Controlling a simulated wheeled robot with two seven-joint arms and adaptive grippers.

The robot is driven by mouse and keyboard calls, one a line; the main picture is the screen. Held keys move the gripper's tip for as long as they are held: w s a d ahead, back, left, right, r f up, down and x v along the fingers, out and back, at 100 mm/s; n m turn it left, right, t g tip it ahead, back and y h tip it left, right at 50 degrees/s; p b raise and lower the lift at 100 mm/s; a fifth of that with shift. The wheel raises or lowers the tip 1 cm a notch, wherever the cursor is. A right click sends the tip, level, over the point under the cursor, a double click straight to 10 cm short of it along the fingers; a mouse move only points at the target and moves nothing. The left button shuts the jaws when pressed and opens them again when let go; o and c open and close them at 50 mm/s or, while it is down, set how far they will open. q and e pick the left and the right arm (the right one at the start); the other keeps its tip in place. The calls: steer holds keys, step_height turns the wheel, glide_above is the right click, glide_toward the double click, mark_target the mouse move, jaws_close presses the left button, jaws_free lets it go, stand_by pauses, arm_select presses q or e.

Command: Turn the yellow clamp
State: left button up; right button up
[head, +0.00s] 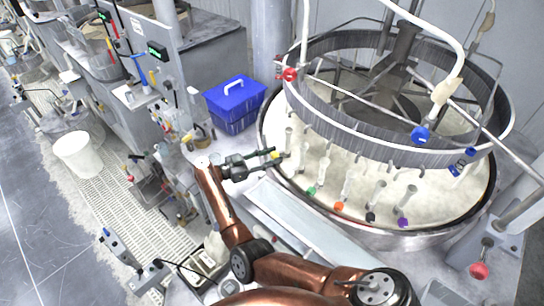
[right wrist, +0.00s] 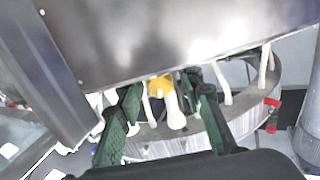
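The yellow clamp (head: 276,156) is a small yellow piece at the near left rim of the round polishing platen (head: 440,203), by a pale upright tube. In the right wrist view the yellow clamp (right wrist: 160,87) shows at the centre, with white tubes below and beside it. My right gripper (head: 275,158) reaches in from the left with its dark fingers at the clamp. In the right wrist view the green fingers of my right gripper (right wrist: 166,92) are apart, one on each side of the clamp. Whether they touch it I cannot tell. My left gripper is not in view.
Green (head: 311,191), red-orange (head: 339,205), black (head: 370,217) and purple (head: 402,222) clamps follow along the platen's near rim. A ring frame (head: 400,150) stands above the platen. A blue box (head: 235,103) sits behind my gripper. A pale trough (head: 305,225) lies in front.

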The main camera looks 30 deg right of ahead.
jaws_close()
steer(key=shift+m+b, duration=0.4)
steer(key=shift+m, duration=0.3)
steer(key=shift+o, duration=1)
jaws_free()
steer(key=w+a, duration=0.1)
steer(key=a, duration=1.1)
steer(key=shift+d, duration=0.1)
